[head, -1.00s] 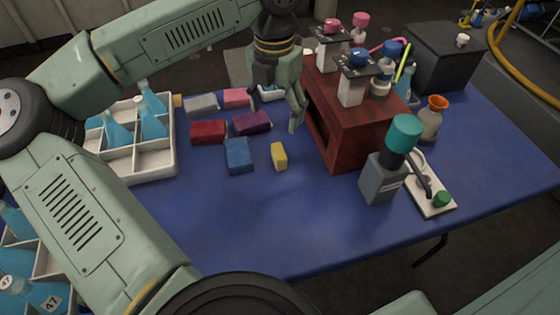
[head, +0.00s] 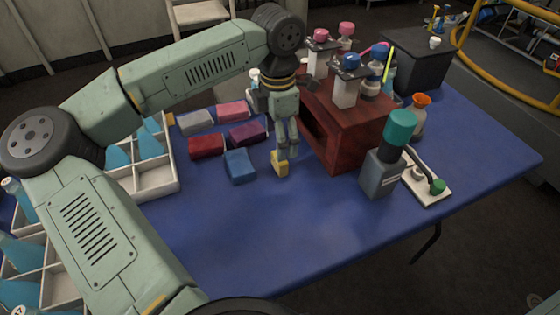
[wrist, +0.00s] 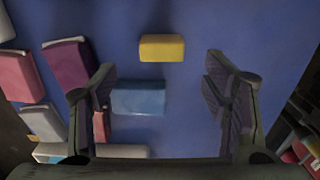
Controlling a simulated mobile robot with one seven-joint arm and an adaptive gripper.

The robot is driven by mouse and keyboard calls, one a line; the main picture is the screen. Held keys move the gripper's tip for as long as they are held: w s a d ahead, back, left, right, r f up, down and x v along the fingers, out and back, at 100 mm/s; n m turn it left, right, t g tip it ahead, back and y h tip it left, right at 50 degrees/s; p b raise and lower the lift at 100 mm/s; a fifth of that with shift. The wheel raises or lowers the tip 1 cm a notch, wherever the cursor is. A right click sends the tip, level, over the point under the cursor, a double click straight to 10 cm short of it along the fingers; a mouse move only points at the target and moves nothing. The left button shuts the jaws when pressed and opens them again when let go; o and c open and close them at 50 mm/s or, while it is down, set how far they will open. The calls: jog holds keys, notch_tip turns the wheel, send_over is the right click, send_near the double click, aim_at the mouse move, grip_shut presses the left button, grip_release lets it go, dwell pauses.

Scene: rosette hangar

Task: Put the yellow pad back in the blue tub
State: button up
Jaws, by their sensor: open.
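The yellow pad (head: 280,168) is a small block lying on the blue table, right of the blue pad (head: 240,166). My gripper (head: 285,148) points down just above and behind the yellow pad and overlaps its top edge in the head view. In the wrist view my gripper (wrist: 175,100) is open, its fingers wide apart with nothing held. There the yellow pad (wrist: 162,47) lies beyond the fingertips, and the blue pad (wrist: 138,97) shows between the fingers. I cannot make out a blue tub in either view.
Red (head: 206,146), purple (head: 248,133), pink (head: 233,112) and grey (head: 196,122) pads lie left of my gripper. A reddish wooden box (head: 352,130) stands close on its right. A white divided crate (head: 157,178) is at left. The front of the blue table (head: 260,235) is clear.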

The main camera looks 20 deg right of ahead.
aim_at(280, 163)
jog(key=shift+s+d+f+p, duration=0.1)
jog(key=shift+f+p, duration=0.85)
jog(key=shift+f, duration=1.95)
jog(key=c, duration=0.9)
jog(key=shift+r, duration=0.1)
